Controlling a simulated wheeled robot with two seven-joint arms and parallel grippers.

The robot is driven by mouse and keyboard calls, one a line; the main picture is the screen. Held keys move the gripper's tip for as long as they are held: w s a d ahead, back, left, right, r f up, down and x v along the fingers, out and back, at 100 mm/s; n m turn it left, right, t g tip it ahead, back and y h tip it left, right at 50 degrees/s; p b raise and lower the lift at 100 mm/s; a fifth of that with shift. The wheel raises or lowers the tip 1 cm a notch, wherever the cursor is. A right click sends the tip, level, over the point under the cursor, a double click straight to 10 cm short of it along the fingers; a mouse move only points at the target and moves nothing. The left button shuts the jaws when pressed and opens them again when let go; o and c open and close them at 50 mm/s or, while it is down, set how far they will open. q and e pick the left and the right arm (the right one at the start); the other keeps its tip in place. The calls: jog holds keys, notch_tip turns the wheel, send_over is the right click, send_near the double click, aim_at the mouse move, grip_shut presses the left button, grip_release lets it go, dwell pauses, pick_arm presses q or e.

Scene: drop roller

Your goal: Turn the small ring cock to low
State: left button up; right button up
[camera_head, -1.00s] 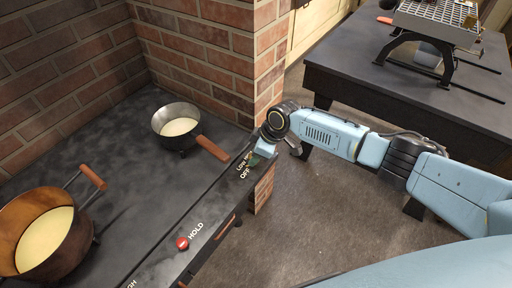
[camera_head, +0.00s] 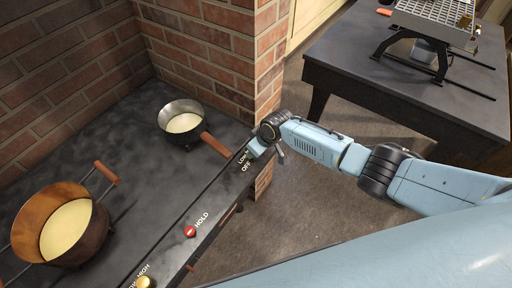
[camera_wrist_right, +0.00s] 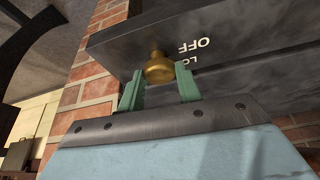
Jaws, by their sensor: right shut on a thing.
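The small ring cock (camera_wrist_right: 159,68) is a brass knob on the front edge of the dark stove top, by the OFF and LOW lettering. In the right wrist view my right gripper (camera_wrist_right: 160,84) has its green fingers on either side of the knob and is shut on it. In the head view my right gripper (camera_head: 254,149) is at the far end of the control strip, beside the LOW and OFF labels, and hides the cock. Which mark the cock points to cannot be told. My left gripper is not in view.
A small pan (camera_head: 183,123) and a copper pot (camera_head: 62,232) stand on the stove top (camera_head: 135,165). A red HOLD button (camera_head: 190,231) and another brass knob (camera_head: 145,283) sit along the strip. A brick wall (camera_head: 215,50) rises behind; a dark table (camera_head: 400,85) stands right.

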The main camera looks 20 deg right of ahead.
jog(key=o, duration=1)
jog(key=shift+c, duration=0.2)
jog(key=shift+r, duration=0.15)
jog(key=p+v, duration=0.4)
jog(key=v, duration=0.9)
jog(key=shift+s, duration=0.15)
